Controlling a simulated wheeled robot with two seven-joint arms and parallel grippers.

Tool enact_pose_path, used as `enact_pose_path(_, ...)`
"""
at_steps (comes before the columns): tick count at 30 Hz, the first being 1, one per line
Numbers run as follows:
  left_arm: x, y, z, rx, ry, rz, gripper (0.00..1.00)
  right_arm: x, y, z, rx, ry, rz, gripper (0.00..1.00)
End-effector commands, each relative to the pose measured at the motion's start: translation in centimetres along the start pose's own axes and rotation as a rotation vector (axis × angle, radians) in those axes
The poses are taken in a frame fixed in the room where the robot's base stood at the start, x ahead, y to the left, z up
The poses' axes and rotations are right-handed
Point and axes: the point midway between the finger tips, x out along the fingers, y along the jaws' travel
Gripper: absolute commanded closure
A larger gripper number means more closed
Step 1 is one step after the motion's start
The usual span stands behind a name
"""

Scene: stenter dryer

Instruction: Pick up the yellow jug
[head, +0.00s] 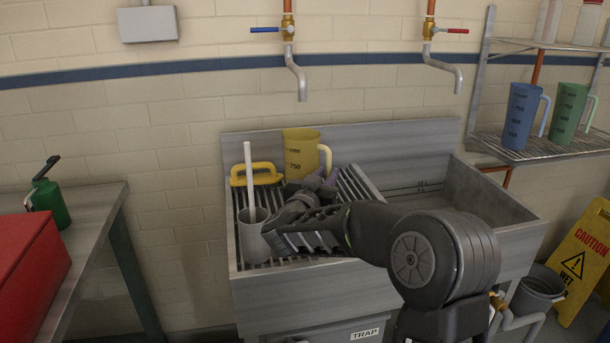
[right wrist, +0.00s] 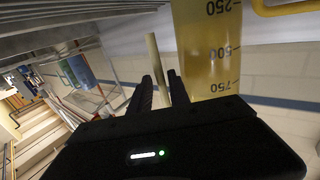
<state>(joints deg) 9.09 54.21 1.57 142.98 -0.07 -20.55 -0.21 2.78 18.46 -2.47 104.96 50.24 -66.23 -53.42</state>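The yellow jug (head: 301,150) stands upright at the back of the draining rack, its handle on the right, its lower part partly hidden by my arm. It also shows upside down in the right wrist view (right wrist: 207,45), to the right of my fingers. My right gripper (head: 280,226) is over the rack, in front of the jug and close to a grey cup. In the right wrist view its fingers (right wrist: 165,75) are apart with nothing held; the jug is not between them. My left gripper is out of view.
A grey cup (head: 252,238) with a pale stick (head: 249,180) stands front left on the rack. A yellow-handled tool (head: 257,174) lies left of the jug. The sink basin (head: 475,192) is right. Blue (head: 521,116) and green (head: 568,112) jugs stand on a shelf.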

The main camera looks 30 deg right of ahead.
Motion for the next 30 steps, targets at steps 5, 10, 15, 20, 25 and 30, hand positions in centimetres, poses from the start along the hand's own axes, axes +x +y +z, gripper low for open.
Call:
enact_pose_path(5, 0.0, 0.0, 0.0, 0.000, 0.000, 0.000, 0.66, 0.1, 0.0, 0.0, 0.000, 0.000, -0.001, 0.78)
enact_pose_path(10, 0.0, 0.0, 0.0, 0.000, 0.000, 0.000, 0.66, 0.4, 0.0, 0.0, 0.000, 0.000, 0.001, 0.78)
enact_pose_path(15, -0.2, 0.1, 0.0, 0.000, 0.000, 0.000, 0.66, 2.5, 0.0, -0.2, 0.000, 0.000, 0.003, 0.78)
enact_pose_path(20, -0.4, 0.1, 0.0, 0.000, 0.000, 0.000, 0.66, 4.7, -0.1, -0.2, -0.001, 0.000, 0.001, 0.78)
enact_pose_path(25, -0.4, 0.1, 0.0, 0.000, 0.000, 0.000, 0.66, 5.3, -0.1, -0.2, -0.001, 0.000, 0.000, 0.78)
enact_pose_path(30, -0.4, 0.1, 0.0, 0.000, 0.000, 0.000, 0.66, 5.3, -0.1, -0.2, 0.000, 0.000, -0.001, 0.78)
